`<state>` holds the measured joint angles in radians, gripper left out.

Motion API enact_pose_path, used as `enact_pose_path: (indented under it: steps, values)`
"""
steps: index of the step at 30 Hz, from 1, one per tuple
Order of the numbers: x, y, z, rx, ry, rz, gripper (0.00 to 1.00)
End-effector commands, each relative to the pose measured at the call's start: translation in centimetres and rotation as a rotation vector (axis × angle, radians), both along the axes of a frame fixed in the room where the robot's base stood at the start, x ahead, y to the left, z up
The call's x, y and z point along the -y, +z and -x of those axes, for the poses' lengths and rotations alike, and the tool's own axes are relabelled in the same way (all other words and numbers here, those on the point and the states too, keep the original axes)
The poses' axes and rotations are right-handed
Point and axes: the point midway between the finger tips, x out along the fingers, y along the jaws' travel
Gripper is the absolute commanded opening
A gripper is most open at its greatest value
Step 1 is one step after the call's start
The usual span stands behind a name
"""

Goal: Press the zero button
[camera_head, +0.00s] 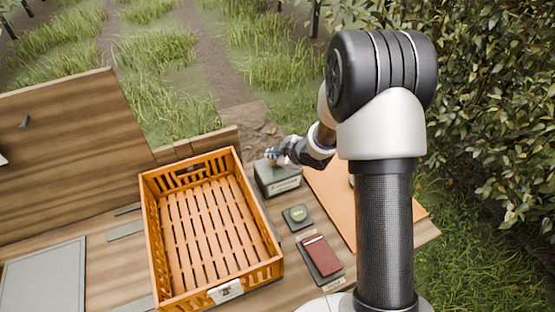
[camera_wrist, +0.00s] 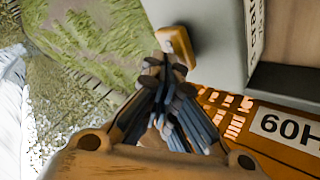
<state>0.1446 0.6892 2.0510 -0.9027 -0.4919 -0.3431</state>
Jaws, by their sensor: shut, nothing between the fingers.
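A grey box (camera_head: 277,182) with a pale label on its front stands on the wooden table, right of the crate. In the wrist view the grey box (camera_wrist: 215,35) has dark lettering on one side, and a small orange-yellow button-like block (camera_wrist: 178,48) sits at its edge. No zero marking can be read on it. My gripper (camera_head: 274,156) is at the top of the box. In the wrist view my gripper (camera_wrist: 163,66) is shut and empty, its fingertips right at the block's near end. I cannot tell whether they touch it.
An empty orange slatted crate (camera_head: 262,271) stands left of the box. An orange-brown board (camera_head: 330,190) is to the right. A grey panel (camera_head: 45,280) lies far left.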

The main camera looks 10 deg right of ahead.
Motion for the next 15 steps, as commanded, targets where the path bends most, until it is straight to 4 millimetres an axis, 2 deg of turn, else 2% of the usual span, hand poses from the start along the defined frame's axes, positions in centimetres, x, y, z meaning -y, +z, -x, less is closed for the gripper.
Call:
enact_pose_path:
  steps: [8,15]
  values:
    - [0.0,0.6,0.0,0.000,0.000,0.000,0.00]
    - [0.0,3.0,0.0,0.001,0.000,0.001,0.00]
